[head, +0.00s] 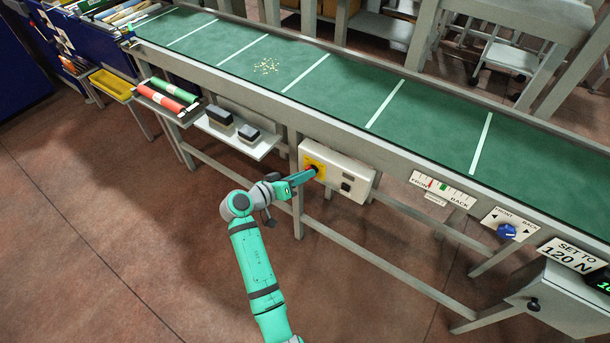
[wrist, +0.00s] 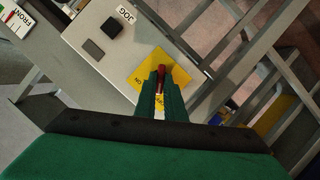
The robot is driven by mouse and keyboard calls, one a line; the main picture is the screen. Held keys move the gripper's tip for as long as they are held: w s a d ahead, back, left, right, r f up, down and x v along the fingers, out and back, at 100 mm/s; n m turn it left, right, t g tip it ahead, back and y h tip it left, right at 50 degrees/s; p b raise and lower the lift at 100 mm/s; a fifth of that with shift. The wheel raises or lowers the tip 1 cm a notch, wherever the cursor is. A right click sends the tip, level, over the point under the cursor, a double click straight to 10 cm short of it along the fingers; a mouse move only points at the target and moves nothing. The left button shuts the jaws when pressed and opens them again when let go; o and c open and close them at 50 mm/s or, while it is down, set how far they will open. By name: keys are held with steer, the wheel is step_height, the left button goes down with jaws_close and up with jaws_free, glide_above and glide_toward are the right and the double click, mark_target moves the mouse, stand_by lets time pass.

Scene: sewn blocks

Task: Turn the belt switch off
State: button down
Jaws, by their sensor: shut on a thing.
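The belt switch is a red handle on a yellow plate (head: 312,162) at the left end of a pale control box (head: 340,178) under the conveyor's front edge. In the wrist view the red handle (wrist: 161,72) stands in front of the yellow plate (wrist: 143,69). My gripper (head: 312,172) reaches the switch from the lower left. In the wrist view its two green fingers (wrist: 160,88) are shut on the red handle, one on each side. Some lettering on the yellow plate is partly covered by the fingers, and I cannot read the switch's setting.
The green conveyor belt (head: 340,85) runs above the box, with a scatter of small pale bits (head: 266,66). A shelf with dark blocks (head: 248,133) is left of the switch. A blue knob (head: 506,231) is at the right. Metal legs stand beneath; the floor in front is clear.

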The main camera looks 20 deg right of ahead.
steer(key=shift+f+n+h, duration=0.15)
steer(key=shift+n+h, duration=0.15)
steer(key=shift+n, duration=0.3)
steer(key=shift+a, duration=0.1)
steer(key=c, duration=1.8)
jaws_free()
steer(key=shift+c, duration=0.2)
steer(key=v, duration=1)
steer(key=shift+a, duration=0.4)
